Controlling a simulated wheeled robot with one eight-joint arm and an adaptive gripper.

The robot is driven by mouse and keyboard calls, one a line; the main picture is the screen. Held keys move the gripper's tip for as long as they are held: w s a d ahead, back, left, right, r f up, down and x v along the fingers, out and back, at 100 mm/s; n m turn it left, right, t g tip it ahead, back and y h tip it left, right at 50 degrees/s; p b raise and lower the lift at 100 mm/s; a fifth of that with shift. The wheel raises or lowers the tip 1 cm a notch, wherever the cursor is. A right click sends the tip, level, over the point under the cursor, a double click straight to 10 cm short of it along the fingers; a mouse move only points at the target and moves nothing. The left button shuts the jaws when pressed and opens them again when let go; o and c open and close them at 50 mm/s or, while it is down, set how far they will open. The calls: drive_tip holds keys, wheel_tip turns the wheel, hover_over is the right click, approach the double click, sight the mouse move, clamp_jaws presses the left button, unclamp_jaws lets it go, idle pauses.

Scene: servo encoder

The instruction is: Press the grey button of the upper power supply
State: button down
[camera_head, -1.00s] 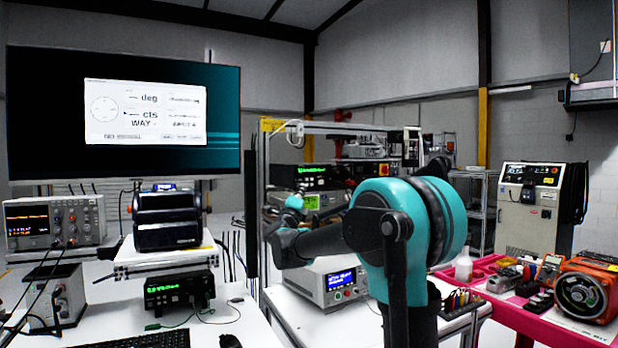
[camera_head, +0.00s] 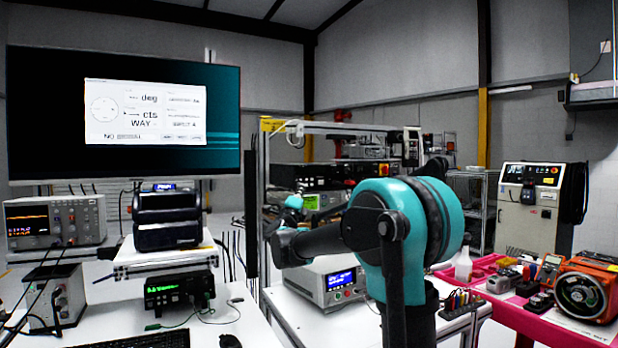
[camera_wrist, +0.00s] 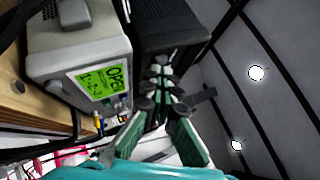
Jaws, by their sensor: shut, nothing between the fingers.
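The upper power supply (camera_head: 318,176) is a black box on the rack in the head view, with a dark display. In the wrist view its black case (camera_wrist: 172,28) fills the top middle, turned on its side. My gripper (camera_wrist: 161,68) is shut and empty, its fingertips close together at the black case's front. Whether they touch it I cannot tell. The grey button is not distinguishable behind the fingertips. In the head view my teal wrist is in front of the rack and the fingertips cannot be made out.
A light grey instrument with a green display (camera_wrist: 103,82) sits right beside the black case. A lower supply with a blue display (camera_head: 338,280) stands on the white bench below my arm. A large monitor (camera_head: 50,110) and an oscilloscope (camera_head: 55,220) are at left.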

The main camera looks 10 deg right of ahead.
drive_tip(key=shift+s, duration=0.2)
drive_tip(key=s+d, duration=0.2)
drive_tip(key=s, duration=0.3)
drive_tip(key=shift+s, duration=0.35)
idle(0.4)
drive_tip(key=s+a+f+n+g+y, duration=0.2)
drive_tip(key=s+f+n+y, duration=0.3)
drive_tip(key=f, duration=0.4)
drive_tip(key=s+a+f+n+g+y, duration=0.2)
drive_tip(key=s+f+n+g+y, duration=0.1)
drive_tip(key=f+n, duration=0.5)
drive_tip(key=s+a+f+n+g+y, duration=0.2)
drive_tip(key=s+f+n+y, duration=0.15)
drive_tip(key=f+n, duration=0.4)
drive_tip(key=s+d+f+n+g+h, duration=0.1)
drive_tip(key=s+d+f+g, duration=0.2)
drive_tip(key=s+f, duration=0.5)
drive_tip(key=s+d+f+n+g, duration=0.2)
drive_tip(key=s+d+f+g, duration=0.1)
drive_tip(key=s+f, duration=0.6)
drive_tip(key=s+d+f+n+g+h, duration=0.1)
drive_tip(key=s+d+f+n+g, duration=0.1)
drive_tip(key=s+f, duration=0.7)
drive_tip(key=shift+d+g+h, duration=0.35)
drive_tip(key=shift+d+g, duration=0.3)
drive_tip(key=shift+g, duration=0.25)
